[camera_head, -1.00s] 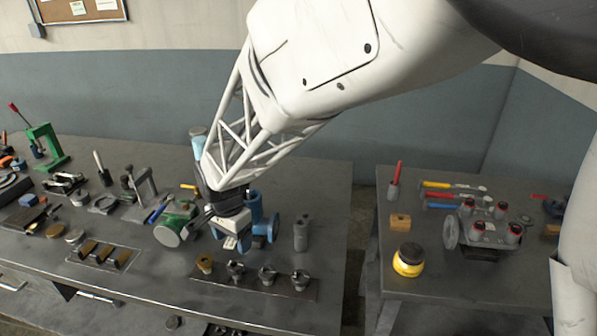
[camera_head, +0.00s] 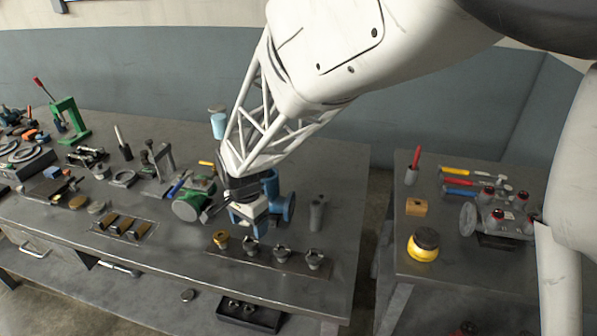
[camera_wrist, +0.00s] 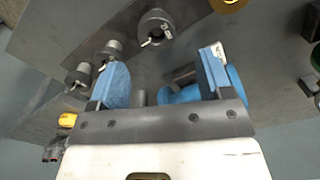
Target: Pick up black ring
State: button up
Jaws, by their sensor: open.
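A flat dark ring (camera_head: 123,178) lies on the long grey table, left of the green-and-grey machine part. More dark rings (camera_head: 25,152) sit on a dark block at the table's far left; I cannot tell which of these is the black ring. My gripper (camera_head: 248,222) is over the table's right part, in front of a blue pipe fitting (camera_head: 284,206). In the wrist view my gripper (camera_wrist: 163,68) shows two blue-padded fingers spread apart with nothing held between them. The blue fitting (camera_wrist: 180,95) shows behind them.
A plate with several small grey fittings (camera_head: 283,252) and a brass one (camera_head: 221,238) lies near the front edge. A grey cylinder (camera_head: 316,213) stands at right. A second table (camera_head: 400,265) stands across a gap. A black tray (camera_head: 235,312) is below.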

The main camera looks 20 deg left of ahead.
aim_at(252, 242)
jog(key=shift+f, duration=0.1)
jog(key=shift+s+d+f, duration=0.1)
jog(key=shift+s+f, duration=0.05)
jog(key=shift+f, duration=2.35)
jog(key=shift+c, duration=0.3)
jog(key=c, duration=1)
jog(key=shift+r, duration=0.1)
